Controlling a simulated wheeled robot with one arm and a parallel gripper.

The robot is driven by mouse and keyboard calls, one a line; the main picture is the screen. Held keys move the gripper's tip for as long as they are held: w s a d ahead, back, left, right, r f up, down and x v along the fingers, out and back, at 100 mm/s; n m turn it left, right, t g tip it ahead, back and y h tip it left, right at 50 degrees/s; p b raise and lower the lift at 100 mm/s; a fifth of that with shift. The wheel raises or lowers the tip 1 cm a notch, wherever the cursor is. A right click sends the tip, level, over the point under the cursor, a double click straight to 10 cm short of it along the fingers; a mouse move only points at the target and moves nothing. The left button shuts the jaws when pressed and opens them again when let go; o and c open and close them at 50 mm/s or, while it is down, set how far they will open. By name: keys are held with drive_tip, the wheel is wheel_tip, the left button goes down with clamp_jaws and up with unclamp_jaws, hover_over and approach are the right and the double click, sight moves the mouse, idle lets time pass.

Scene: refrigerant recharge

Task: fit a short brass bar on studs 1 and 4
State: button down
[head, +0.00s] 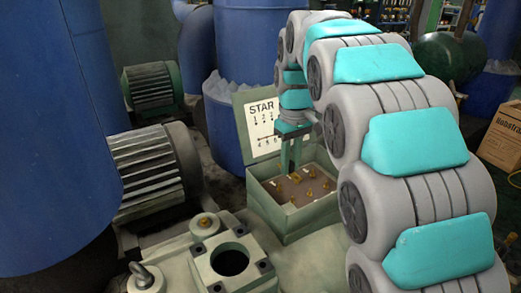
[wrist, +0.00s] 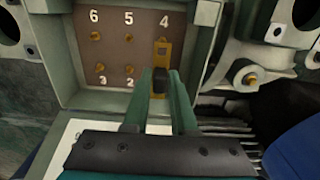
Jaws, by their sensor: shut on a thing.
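In the wrist view the terminal panel (wrist: 114,54) bears small brass studs, with printed labels 6, 5 and 4 along the top and 3 and 2 below. A short flat brass bar (wrist: 162,54) lies upright in the picture under label 4, in the column of studs 4 and 1. My gripper (wrist: 160,80) is shut on a dark part at the bar's lower end. The fingers hide stud 1 and its label. I cannot tell whether the bar is seated on the studs. In the head view my gripper (head: 290,172) reaches down into the open box.
The green box (head: 291,222) has its lid (head: 264,120) raised, with a stud diagram. Box walls stand close around my gripper. A valve casting (head: 230,262) is in front, a motor (head: 150,165) to the left, and blue drums (head: 225,125) behind.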

drive_tip(key=shift+w+a+f, duration=0.15)
drive_tip(key=shift+w+a, duration=0.1)
drive_tip(key=shift+a, duration=0.1)
drive_tip(key=b, duration=0.2)
hover_over(286, 197)
drive_tip(key=shift+w+f, duration=0.1)
drive_tip(key=shift+f, duration=2.35)
drive_tip(key=shift+f, duration=0.35)
drive_tip(key=shift+f, duration=0.1)
drive_tip(key=shift+f, duration=1)
drive_tip(key=c, duration=0.6)
unclamp_jaws()
drive_tip(key=shift+c, duration=0.2)
